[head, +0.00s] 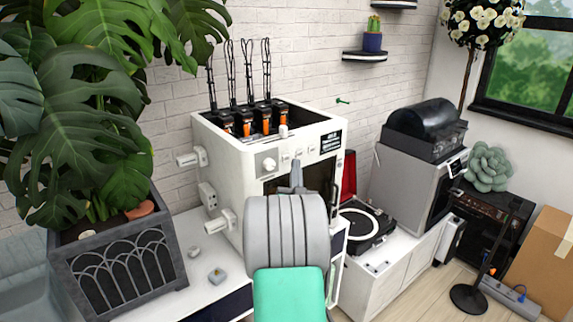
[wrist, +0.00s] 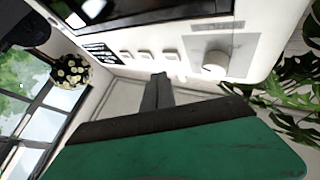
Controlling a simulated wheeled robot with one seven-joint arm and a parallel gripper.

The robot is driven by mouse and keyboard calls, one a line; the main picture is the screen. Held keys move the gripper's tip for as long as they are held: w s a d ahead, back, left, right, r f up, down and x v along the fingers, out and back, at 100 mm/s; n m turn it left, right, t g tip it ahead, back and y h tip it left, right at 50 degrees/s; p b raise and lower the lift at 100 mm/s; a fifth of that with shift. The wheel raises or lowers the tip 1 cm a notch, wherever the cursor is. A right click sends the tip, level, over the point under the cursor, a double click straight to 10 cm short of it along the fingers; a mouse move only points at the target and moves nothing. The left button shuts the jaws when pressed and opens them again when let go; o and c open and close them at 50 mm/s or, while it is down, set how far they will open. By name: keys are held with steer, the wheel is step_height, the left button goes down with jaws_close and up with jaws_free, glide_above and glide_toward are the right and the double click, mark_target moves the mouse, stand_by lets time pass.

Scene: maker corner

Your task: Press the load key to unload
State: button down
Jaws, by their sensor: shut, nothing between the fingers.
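The white machine (head: 225,150) stands on the white cabinet, with a control strip along its upper front. The strip has a round knob (head: 268,165), a row of small white keys (head: 311,149) and a small dark display (head: 331,141). In the wrist view the keys (wrist: 143,55), knob (wrist: 214,64) and display (wrist: 99,50) also show. I cannot read which key is the load key. My gripper (head: 297,165) is shut and empty, its tips just below the keys. In the wrist view my gripper (wrist: 159,78) points at the strip near the keys; I cannot tell whether it touches.
A large potted plant (head: 125,265) stands left of the machine. Spool holders (head: 190,158) stick out from its left side. A record player (head: 365,225) and a grey box-shaped device (head: 410,180) stand to the right. Small parts (head: 217,276) lie on the cabinet top at front left.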

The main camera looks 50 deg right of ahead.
steer(key=shift+w+d, duration=0.1)
steer(key=shift+w, duration=0.4)
stand_by(1.7)
steer(key=shift+w+d, duration=0.1)
steer(key=shift+w, duration=0.35)
steer(key=shift+w+d+b, duration=0.1)
steer(key=shift+w+b, duration=0.2)
steer(key=shift+w, duration=0.05)
stand_by(0.3)
steer(key=shift+s, duration=0.1)
steer(key=shift+s+a+p, duration=0.2)
steer(key=shift+s+p, duration=0.1)
steer(key=shift+s, duration=0.4)
